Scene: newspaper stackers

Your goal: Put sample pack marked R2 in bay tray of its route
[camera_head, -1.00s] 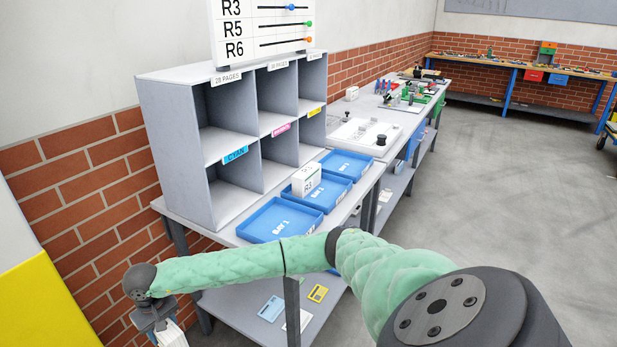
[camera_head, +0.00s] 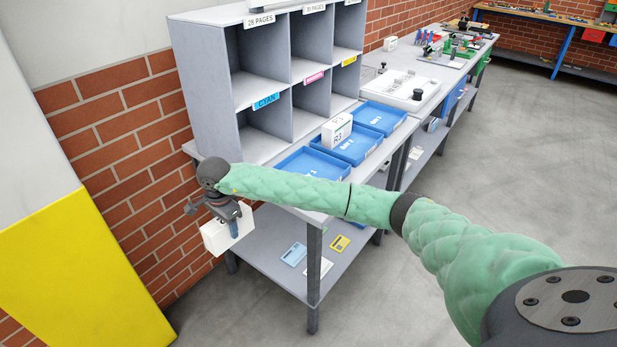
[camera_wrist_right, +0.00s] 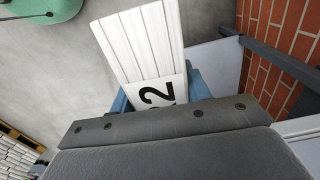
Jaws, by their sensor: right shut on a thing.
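My right gripper (camera_head: 232,222) is shut on a white pack (camera_head: 222,238) and holds it in the air left of the table, in front of the brick wall. In the wrist view the pack (camera_wrist_right: 143,45) shows ridged white sides and a label ending in "2"; the letter before it is partly hidden by the gripper. Three blue bay trays stand in a row on the table: a near one (camera_head: 290,172), a middle one (camera_head: 372,147) and a far one (camera_head: 402,113). A white pack marked R3 (camera_head: 337,130) stands at the middle tray. My left gripper is not in view.
A grey pigeonhole rack (camera_head: 200,75) with page and colour labels stands behind the trays. A lower shelf (camera_head: 270,262) holds blue and yellow cards. A white board with black knobs (camera_head: 405,88) lies beyond the trays. A yellow panel (camera_head: 80,270) is at left.

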